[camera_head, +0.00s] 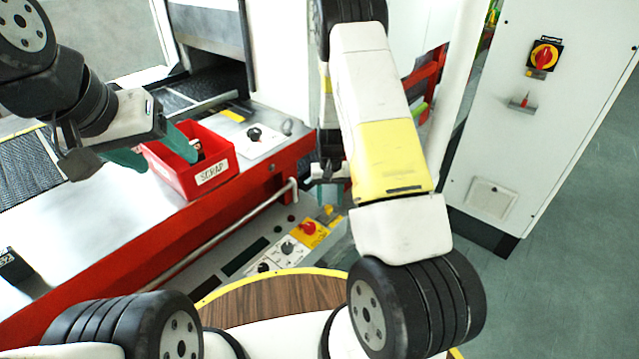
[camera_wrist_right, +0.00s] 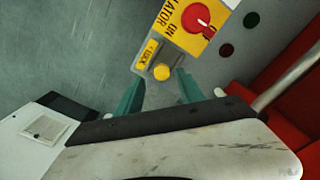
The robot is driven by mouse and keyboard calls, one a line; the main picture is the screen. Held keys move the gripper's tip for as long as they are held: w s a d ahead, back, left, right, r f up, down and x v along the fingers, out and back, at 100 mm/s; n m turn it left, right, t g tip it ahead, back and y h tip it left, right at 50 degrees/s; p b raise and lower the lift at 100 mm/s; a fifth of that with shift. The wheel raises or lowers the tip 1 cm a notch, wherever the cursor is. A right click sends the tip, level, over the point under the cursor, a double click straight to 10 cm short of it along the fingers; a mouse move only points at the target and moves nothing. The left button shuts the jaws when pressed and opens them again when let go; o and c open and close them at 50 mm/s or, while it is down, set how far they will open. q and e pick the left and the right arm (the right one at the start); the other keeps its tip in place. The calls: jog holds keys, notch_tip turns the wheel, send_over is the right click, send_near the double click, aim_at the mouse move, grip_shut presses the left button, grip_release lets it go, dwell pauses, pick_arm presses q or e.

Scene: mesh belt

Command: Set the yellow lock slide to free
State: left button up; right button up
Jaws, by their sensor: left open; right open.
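The yellow lock slide shows in the right wrist view as a round yellow knob (camera_wrist_right: 162,73) on a grey plate, beside a yellow label reading LOCK (camera_wrist_right: 147,54). Next to it is a red rotary switch (camera_wrist_right: 198,17) on a yellow plate. My right gripper (camera_wrist_right: 159,92) is open, its green fingertips on either side of the knob's near side with nothing between them. Whether they touch the plate I cannot tell. In the head view my right arm partly covers this spot. My left gripper (camera_head: 155,152) is open by the red bin.
The red bin marked SCRAP (camera_head: 212,180) stands on the machine's white deck. A pale rail (camera_head: 240,222) runs along the red front (camera_head: 150,245). A white cabinet (camera_head: 560,110) with another red switch (camera_head: 543,56) stands at the right. Open floor lies beyond it.

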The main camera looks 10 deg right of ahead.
jog(key=shift+r, duration=2.8)
jog(key=shift+r, duration=0.1)
notch_tip(320, 180, up, 10)
jog(key=t, duration=0.1)
send_over(329, 206)
jog(key=s+a, duration=0.1)
jog(key=s, duration=0.1)
jog(key=s+a+r+t+y, duration=0.2)
jog(key=s+r, duration=0.4)
jog(key=r, duration=0.6)
jog(key=s+r+n+t, duration=0.1)
jog(key=s+r, duration=0.4)
jog(key=s, duration=0.4)
jog(key=s+a+r+n+t, duration=0.1)
jog(key=s+r+t, duration=0.1)
jog(key=s+r, duration=0.4)
jog(key=s, duration=0.3)
jog(key=shift+s+a+r, duration=0.25)
jog(key=shift+s, duration=0.15)
